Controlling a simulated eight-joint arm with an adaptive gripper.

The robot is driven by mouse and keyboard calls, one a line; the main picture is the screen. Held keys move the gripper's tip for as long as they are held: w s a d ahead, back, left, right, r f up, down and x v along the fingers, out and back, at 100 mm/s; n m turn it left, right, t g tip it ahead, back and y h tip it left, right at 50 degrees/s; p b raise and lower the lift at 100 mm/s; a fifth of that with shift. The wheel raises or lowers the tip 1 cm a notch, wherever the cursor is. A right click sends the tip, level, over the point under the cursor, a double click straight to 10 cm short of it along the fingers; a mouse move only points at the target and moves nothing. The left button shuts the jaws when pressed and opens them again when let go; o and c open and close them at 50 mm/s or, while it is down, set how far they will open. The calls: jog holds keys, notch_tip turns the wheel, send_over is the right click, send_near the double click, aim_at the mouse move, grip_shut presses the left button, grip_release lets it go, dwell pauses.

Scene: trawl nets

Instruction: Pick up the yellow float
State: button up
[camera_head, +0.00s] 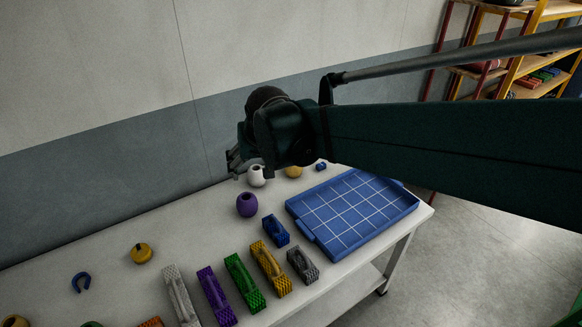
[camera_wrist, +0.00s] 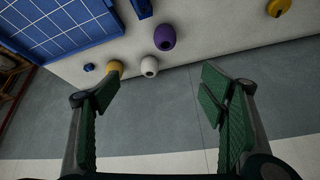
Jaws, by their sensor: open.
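A yellow float (camera_head: 293,172), rounded, stands near the back of the table, partly hidden by my arm. In the wrist view the yellow float (camera_wrist: 115,67) shows just beyond the left fingertip. A white float (camera_head: 257,176) with a dark hole is beside it, and a purple float (camera_head: 247,205) stands nearer the front. My gripper (camera_wrist: 160,84) is open with nothing between its fingers. In the head view my gripper (camera_head: 235,162) is at the table's back edge, to the left of the yellow float.
A blue gridded tray (camera_head: 311,240) lies on the right. Several coloured netting blocks line the front, including a green one (camera_head: 244,283). Another yellow round piece (camera_head: 141,254) and a blue horseshoe shape (camera_head: 81,282) lie at the left. The wall is close behind the table.

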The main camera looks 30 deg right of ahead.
jog(key=w+d+f+m, duration=0.2)
jog(key=w+d+f, duration=0.1)
jog(key=w+d, duration=0.5)
jog(key=m+g+h, duration=0.2)
jog(key=m+g, duration=0.1)
jog(key=m, duration=0.3)
send_over(294, 167)
jog(key=w, duration=0.1)
jog(key=f, duration=2.3)
jog(key=shift+a+f, duration=0.3)
jog(key=shift+f, duration=0.1)
jog(key=shift+w+d+f, duration=0.15)
jog(key=shift+d+f, duration=0.2)
jog(key=shift+f, duration=0.05)
jog(key=shift+f, duration=0.1)
jog(key=shift+b+x, duration=0.3)
jog(key=shift+x, duration=0.9)
jog(key=shift+f, duration=0.1)
